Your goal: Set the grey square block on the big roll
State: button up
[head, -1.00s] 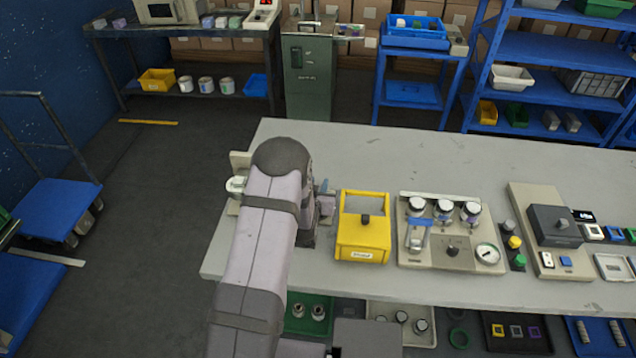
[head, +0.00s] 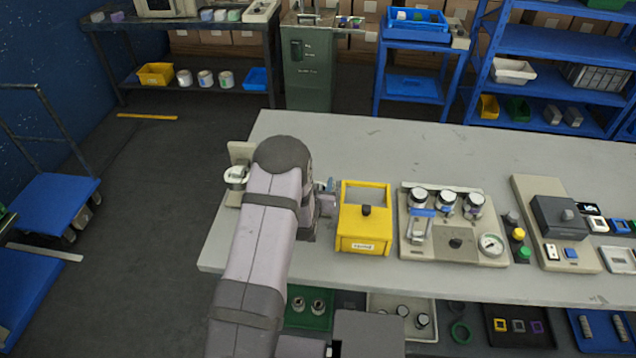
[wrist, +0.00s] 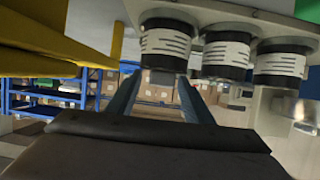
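My gripper (wrist: 160,100) shows in the wrist view as two blue-grey fingers standing apart, with nothing visible between them. In the head view, my gripper (head: 328,187) is mostly hidden behind my arm, just left of the yellow bin. A white roll-like part (head: 236,175) on a beige stand shows at the left end of the table, partly covered by my arm; I cannot tell whether it is the big roll. I cannot make out the grey square block for sure; a greyish square frame (head: 517,326) lies in a black tray below the table.
A yellow bin (head: 364,243) stands right of my arm, also close in the wrist view (wrist: 50,60). Beyond it is a panel with several lidded jars (head: 446,202), then a dark grey box (head: 560,222) on a beige base. The back of the table (head: 390,145) is clear.

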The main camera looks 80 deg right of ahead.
jog(key=shift+a, duration=0.1)
jog(key=b+v, duration=0.2)
jog(key=v, duration=0.5)
dwell(0.5)
jog(key=shift+r, duration=0.1)
